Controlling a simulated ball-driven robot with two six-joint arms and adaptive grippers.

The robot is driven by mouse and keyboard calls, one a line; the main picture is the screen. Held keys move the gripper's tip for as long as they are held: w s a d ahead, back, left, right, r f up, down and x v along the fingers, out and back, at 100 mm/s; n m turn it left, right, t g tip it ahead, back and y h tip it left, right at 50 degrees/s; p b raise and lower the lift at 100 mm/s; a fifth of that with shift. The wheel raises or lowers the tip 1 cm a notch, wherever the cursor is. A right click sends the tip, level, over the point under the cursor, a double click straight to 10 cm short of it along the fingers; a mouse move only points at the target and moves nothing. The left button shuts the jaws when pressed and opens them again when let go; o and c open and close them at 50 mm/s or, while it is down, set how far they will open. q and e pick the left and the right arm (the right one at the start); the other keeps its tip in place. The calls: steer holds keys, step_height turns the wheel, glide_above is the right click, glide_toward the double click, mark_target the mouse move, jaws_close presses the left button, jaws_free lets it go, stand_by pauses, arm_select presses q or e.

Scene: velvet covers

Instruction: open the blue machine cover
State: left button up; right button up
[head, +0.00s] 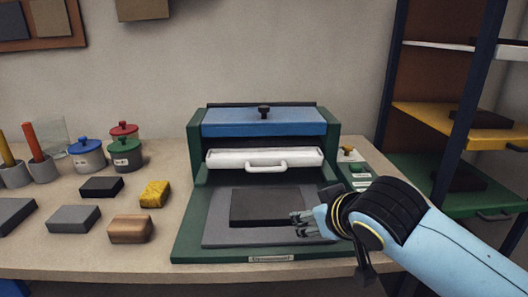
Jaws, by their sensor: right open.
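The machine (182,245) is a dark green press-like unit on the table. Its blue cover (250,122) lies along the top front, with a small black knob above it. Below the cover is a white drawer-like bar with a handle (266,168). A dark plate (262,207) lies on the grey bed in front. My right gripper (300,222) is open over the right part of the bed, at the right edge of the dark plate, below and apart from the blue cover. Whether its fingers touch the plate cannot be told. My left gripper is not in view.
On the left stand lidded jars (88,157), a yellow sponge (154,194), a brown block (131,228) and several dark or grey blocks. A shelf unit (437,121) stands at the right.

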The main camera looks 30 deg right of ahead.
steer(key=w+d+r+t, duration=0.45)
steer(key=w+r, duration=0.35)
steer(key=w, duration=0.4)
steer(key=t, duration=0.4)
glide_toward(266, 108)
steer(key=w, duration=0.1)
steer(key=shift+y, duration=0.3)
steer(key=w+p, duration=0.1)
steer(key=w, duration=0.2)
steer(key=w+d, duration=0.1)
steer(key=w, duration=0.2)
steer(key=w+d+p, duration=0.1)
steer(key=w, duration=0.2)
steer(key=shift+r+p, duration=0.15)
steer(key=shift+p, duration=0.15)
steer(key=shift+w+d, duration=0.1)
steer(key=shift+w, duration=0.55)
steer(key=shift+c, duration=0.3)
steer(key=c, duration=0.9)
jaws_close()
steer(key=shift+w+f, duration=0.1)
steer(key=shift+f, duration=0.1)
